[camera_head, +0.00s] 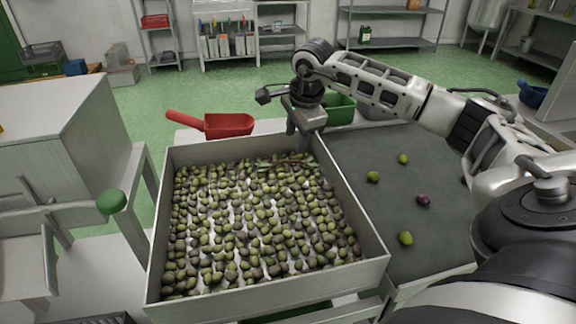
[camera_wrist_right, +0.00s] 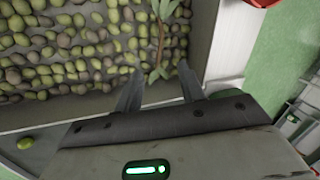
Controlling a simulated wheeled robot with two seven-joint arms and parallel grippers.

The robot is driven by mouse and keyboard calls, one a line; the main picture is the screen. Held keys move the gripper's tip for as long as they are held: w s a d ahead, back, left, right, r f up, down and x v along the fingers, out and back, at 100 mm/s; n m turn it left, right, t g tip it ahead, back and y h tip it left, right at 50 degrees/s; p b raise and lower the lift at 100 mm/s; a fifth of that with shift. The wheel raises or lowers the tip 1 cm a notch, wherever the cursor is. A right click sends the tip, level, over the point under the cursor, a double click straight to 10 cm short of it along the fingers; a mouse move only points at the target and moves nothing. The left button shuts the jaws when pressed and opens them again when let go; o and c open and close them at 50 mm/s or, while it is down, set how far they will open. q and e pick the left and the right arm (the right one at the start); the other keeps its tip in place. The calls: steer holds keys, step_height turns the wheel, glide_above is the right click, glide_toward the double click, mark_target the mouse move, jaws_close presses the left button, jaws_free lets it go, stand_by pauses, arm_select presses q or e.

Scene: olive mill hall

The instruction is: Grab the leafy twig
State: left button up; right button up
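The leafy twig (camera_head: 285,163) lies on the olives near the far right corner of the metal tray (camera_head: 262,291). In the right wrist view the twig (camera_wrist_right: 160,42) shows a thin brown stem and narrow green leaves. My right gripper (camera_head: 298,141) is above the tray's far right corner, close to the twig. In the wrist view its two fingers (camera_wrist_right: 160,84) are apart with nothing held, and the leafy end of the twig shows between their tips. Whether the fingers touch the twig is unclear. My left gripper is not in view.
Olives (camera_head: 240,225) fill the tray, whose raised walls surround them. A red scoop (camera_head: 228,124) lies beyond the far wall, and a green container (camera_head: 340,110) is behind my gripper. A dark belt (camera_head: 385,205) with a few loose olives runs along the right.

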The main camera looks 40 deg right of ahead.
mark_target(289, 161)
steer(key=x, duration=0.8)
steer(key=shift+w+a+f, duration=0.1)
steer(key=shift+w+a, duration=0.1)
steer(key=shift+a, duration=0.1)
steer(key=shift+f, duration=0.1)
jaws_close()
